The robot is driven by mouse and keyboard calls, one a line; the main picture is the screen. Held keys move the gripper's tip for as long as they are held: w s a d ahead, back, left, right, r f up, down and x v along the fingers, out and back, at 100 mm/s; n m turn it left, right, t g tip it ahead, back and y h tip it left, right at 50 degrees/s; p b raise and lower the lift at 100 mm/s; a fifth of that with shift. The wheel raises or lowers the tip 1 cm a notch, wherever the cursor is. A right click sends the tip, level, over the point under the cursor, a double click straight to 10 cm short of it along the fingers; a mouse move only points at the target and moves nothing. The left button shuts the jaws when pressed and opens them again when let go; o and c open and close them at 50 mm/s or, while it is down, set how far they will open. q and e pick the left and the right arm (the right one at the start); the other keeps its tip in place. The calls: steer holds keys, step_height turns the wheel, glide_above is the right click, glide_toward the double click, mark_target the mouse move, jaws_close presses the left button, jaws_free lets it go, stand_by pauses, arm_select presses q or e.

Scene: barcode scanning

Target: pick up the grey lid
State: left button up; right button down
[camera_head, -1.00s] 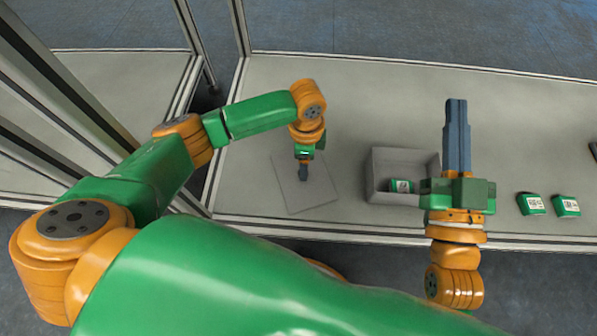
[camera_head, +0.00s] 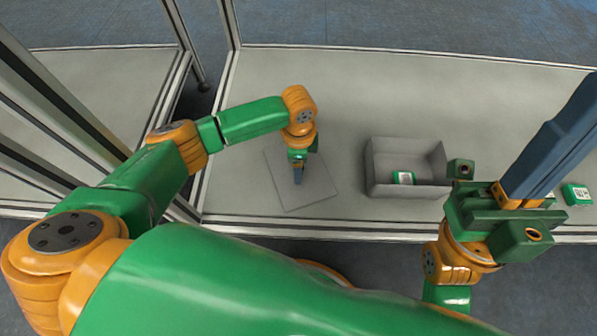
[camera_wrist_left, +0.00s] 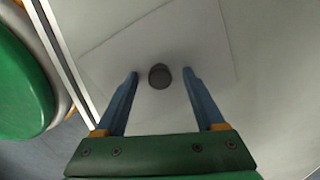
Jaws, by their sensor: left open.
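The grey lid (camera_head: 313,190) lies flat on the table, left of the grey box. In the left wrist view the lid (camera_wrist_left: 205,45) shows a dark round knob (camera_wrist_left: 159,76) near its middle. My left gripper (camera_head: 298,180) points down over the lid. In the left wrist view its two fingers (camera_wrist_left: 160,75) stand apart on either side of the knob, with a gap on each side. My right gripper (camera_head: 575,105) is at the right, raised in front of the table; its fingers look close together, but whether they are shut is unclear.
The open grey box (camera_head: 380,190) stands right of the lid with a green-and-white pack (camera_head: 403,178) inside. Another green-and-white pack (camera_head: 577,194) lies on the table at the right. The table (camera_head: 370,90) behind the box is clear.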

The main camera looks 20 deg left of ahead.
arm_select(q)
jaws_close()
steer(key=shift+r, duration=0.15)
